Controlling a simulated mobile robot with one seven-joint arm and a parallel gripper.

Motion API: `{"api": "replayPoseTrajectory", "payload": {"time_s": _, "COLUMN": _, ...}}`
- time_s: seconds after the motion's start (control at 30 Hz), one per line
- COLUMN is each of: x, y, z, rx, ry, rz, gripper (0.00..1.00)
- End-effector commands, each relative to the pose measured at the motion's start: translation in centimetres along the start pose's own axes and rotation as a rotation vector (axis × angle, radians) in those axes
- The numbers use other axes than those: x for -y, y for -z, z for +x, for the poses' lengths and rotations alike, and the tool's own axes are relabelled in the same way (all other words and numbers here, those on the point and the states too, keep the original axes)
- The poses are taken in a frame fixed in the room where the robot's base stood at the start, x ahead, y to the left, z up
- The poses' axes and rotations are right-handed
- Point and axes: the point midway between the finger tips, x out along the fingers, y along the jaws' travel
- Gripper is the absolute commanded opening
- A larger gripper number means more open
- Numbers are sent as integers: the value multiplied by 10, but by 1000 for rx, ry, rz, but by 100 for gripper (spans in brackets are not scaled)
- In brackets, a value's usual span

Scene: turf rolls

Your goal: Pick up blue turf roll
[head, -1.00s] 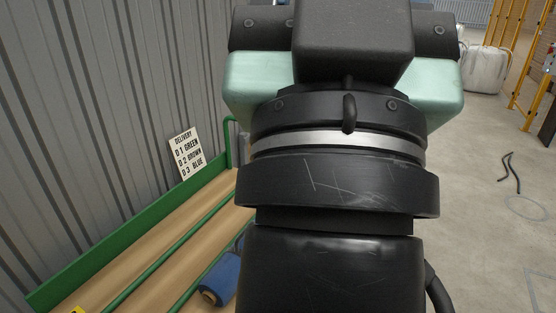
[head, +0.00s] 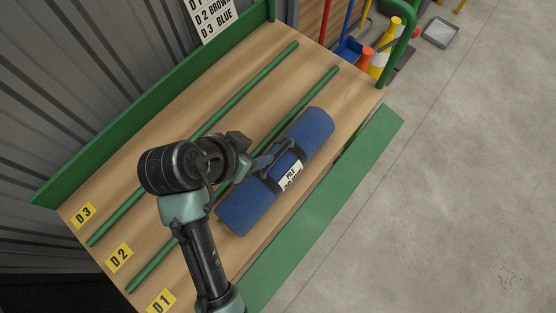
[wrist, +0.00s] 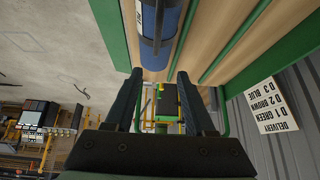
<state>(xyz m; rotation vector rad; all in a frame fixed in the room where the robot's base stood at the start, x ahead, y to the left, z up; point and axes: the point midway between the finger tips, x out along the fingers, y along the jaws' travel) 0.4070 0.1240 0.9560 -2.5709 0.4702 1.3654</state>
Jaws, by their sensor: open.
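The blue turf roll (head: 316,128) lies lengthwise in the D1 lane, the lane nearest the aisle, with a white label and dark bands around its middle. My gripper (head: 276,161) is at the middle of the roll in the head view, and its fingers partly cover the roll there. In the wrist view the open fingers (wrist: 160,72) have nothing between them. Part of the roll (wrist: 169,20) shows beyond the fingertips at the top of that view. Whether a finger touches the roll cannot be told.
The wooden bench (head: 262,75) has green divider rails (head: 215,117) and yellow lane tags. A delivery sign (wrist: 268,106) lists D1 green, D2 brown, D3 blue. A green front board (head: 335,195) borders the open floor (head: 450,180). Orange and yellow cones (head: 380,55) stand beyond the far end.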

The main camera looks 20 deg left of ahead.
Motion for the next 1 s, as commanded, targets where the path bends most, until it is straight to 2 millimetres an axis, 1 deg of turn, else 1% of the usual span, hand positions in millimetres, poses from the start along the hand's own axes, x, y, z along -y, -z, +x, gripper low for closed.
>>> {"api": "replayPoseTrajectory", "payload": {"time_s": 0.03, "x": -3, "y": -9, "z": 3, "rx": 16, "ry": -20, "rz": -2, "gripper": 55}}
{"api": "replayPoseTrajectory", "payload": {"time_s": 0.1, "x": -6, "y": -13, "z": 11, "rx": 25, "ry": -34, "rz": -1, "gripper": 55}}
{"api": "replayPoseTrajectory", "payload": {"time_s": 0.4, "x": -7, "y": -14, "z": 64, "rx": 24, "ry": -33, "rz": 1, "gripper": 55}}
{"api": "replayPoseTrajectory", "payload": {"time_s": 0.5, "x": -7, "y": -14, "z": 75, "rx": 24, "ry": -31, "rz": 1, "gripper": 55}}
{"api": "replayPoseTrajectory", "payload": {"time_s": 0.67, "x": -7, "y": -14, "z": 84, "rx": 24, "ry": -30, "rz": 1, "gripper": 55}}
{"api": "replayPoseTrajectory", "payload": {"time_s": 1.0, "x": -5, "y": -17, "z": 126, "rx": 23, "ry": -30, "rz": 0, "gripper": 55}}
